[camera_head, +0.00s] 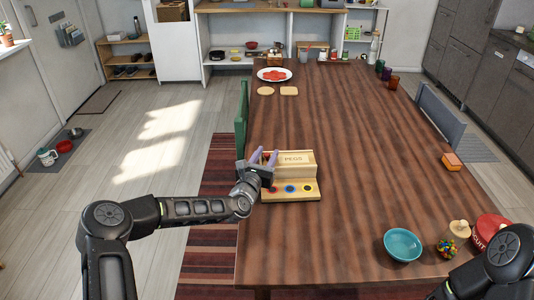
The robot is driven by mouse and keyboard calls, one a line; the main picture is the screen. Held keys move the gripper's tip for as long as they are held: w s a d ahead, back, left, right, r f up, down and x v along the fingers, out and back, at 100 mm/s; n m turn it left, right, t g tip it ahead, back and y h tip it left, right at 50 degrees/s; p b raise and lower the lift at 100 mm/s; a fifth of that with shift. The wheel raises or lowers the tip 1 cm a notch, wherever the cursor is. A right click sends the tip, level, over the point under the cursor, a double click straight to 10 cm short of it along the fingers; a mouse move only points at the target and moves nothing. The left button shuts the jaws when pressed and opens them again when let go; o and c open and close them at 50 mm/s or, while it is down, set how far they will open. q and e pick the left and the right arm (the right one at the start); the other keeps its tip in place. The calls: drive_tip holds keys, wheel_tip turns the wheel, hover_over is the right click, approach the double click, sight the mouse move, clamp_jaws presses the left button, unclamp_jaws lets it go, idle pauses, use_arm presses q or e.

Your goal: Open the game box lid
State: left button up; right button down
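A light wooden game box (308,190) lies on the table near its left edge. A raised panel marked "PEGS" (294,159) stands at its back, and a lower front ledge carries coloured rings. I cannot tell whether the raised part is a closed or tilted lid. My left gripper (263,156) is at the box's left end, pointing away from me, its two pale purple fingers spread apart. I cannot tell whether a finger touches the box. My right arm shows at the bottom right, but its gripper is out of view.
The wooden table (345,130) is mostly clear around the box. At the near right are a teal bowl (402,244), a jar of coloured pieces (448,248) and a red tin (490,229). A green chair (241,115) stands at the left edge.

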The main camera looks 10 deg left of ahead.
use_arm(q)
drive_tip(key=shift+w, duration=0.25)
clamp_jaws()
idle(1.4)
